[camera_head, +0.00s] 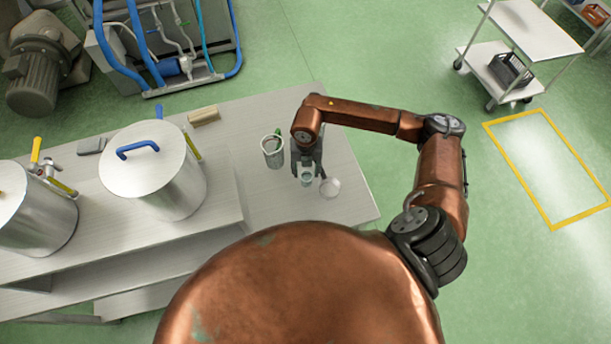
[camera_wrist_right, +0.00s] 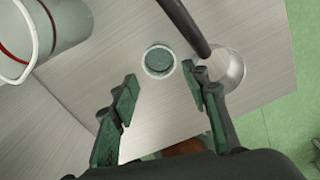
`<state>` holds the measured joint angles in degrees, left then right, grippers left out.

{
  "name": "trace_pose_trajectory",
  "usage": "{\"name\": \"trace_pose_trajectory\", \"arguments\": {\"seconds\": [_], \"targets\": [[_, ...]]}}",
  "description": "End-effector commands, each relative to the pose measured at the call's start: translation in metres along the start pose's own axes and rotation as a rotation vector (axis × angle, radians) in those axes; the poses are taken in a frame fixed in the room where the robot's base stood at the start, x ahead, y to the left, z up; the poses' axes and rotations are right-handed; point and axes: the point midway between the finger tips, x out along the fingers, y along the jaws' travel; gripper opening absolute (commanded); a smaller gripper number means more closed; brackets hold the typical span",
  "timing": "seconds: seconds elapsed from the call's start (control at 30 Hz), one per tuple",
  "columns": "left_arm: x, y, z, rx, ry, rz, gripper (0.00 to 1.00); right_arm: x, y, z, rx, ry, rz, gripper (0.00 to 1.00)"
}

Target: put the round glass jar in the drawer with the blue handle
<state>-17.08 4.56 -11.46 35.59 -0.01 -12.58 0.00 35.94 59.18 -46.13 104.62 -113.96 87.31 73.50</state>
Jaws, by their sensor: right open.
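A small round jar (camera_head: 307,180) with a dark green top stands on the metal table, just below my right gripper (camera_head: 306,165) in the head view. In the right wrist view the jar (camera_wrist_right: 160,61) lies ahead of and between the fingers of my right gripper (camera_wrist_right: 163,100). The fingers are apart and do not touch it. A pale, shiny round item (camera_head: 330,187) is close beside the jar; it also shows in the wrist view (camera_wrist_right: 229,72). I cannot tell whether it is glass or metal. No drawer with a blue handle shows. My left gripper is not in view.
A pale jug (camera_head: 272,152) stands left of my right gripper. A dark bar crosses the wrist view near the jar. A large steel vessel (camera_head: 160,185) with a blue lid handle (camera_head: 138,148) is further left.

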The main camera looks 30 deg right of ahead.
Motion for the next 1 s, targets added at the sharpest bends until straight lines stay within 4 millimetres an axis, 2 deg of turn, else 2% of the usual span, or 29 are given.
{"name": "trace_pose_trajectory", "arguments": {"seconds": [0.1, 0.2, 0.4, 0.53, 0.67, 1.0], "targets": [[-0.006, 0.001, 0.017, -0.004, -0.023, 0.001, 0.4, 0.011, 0.0, 0.0, 0.001, 0.002, 0.0, 0.42], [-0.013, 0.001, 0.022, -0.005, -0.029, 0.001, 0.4, 0.026, -0.002, 0.002, 0.002, 0.003, 0.0, 0.42], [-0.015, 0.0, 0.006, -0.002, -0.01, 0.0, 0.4, 0.05, -0.003, 0.004, 0.003, 0.0, 0.001, 0.42], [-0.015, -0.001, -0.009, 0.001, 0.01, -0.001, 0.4, 0.054, -0.003, 0.004, 0.002, -0.001, 0.001, 0.42], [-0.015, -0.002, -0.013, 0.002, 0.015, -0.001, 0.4, 0.054, -0.003, 0.004, 0.002, -0.001, 0.001, 0.42], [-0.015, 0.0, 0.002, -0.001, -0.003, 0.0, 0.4, 0.054, -0.003, 0.004, 0.002, -0.001, 0.001, 0.2]]}}
